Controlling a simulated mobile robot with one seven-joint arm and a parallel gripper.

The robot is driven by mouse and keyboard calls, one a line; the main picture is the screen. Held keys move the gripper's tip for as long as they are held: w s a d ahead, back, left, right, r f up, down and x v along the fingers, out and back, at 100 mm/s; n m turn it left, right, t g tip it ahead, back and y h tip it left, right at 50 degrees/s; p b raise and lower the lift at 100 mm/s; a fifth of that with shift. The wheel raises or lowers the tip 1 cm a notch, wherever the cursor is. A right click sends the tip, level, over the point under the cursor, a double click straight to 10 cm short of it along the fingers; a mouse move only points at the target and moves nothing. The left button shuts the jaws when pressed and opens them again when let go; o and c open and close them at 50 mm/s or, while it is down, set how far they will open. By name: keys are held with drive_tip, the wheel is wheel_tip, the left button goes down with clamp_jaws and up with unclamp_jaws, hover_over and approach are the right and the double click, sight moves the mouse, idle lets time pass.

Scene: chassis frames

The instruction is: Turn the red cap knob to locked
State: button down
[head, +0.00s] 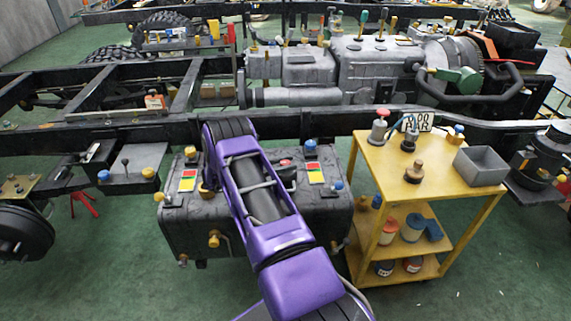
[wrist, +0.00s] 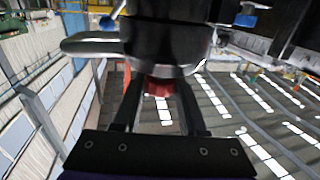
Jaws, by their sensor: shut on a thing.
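In the wrist view my gripper (wrist: 158,82) has its two dark fingers closed on a red knob (wrist: 158,88), which shows between them. The knob sits against a black round part (wrist: 165,45) with a grey lever (wrist: 90,46) sticking out to the left. In the head view my purple arm reaches over a dark tank (head: 232,225), and my fingers cannot be made out there. A red-topped fitting (head: 285,163) shows just right of my arm; I cannot tell if it is the held knob. The knob's turn angle cannot be read.
Red, yellow and green labels (head: 187,181) (head: 315,172) and blue knobs (head: 310,146) are on the tank. A yellow cart (head: 385,165) with a grey bin (head: 481,166) stands close on the right. A black chassis rail (head: 100,136) runs behind.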

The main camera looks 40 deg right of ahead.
drive_tip(key=shift+c, duration=2.3)
unclamp_jaws()
drive_tip(key=v, duration=1.2)
drive_tip(key=shift+r, duration=0.1)
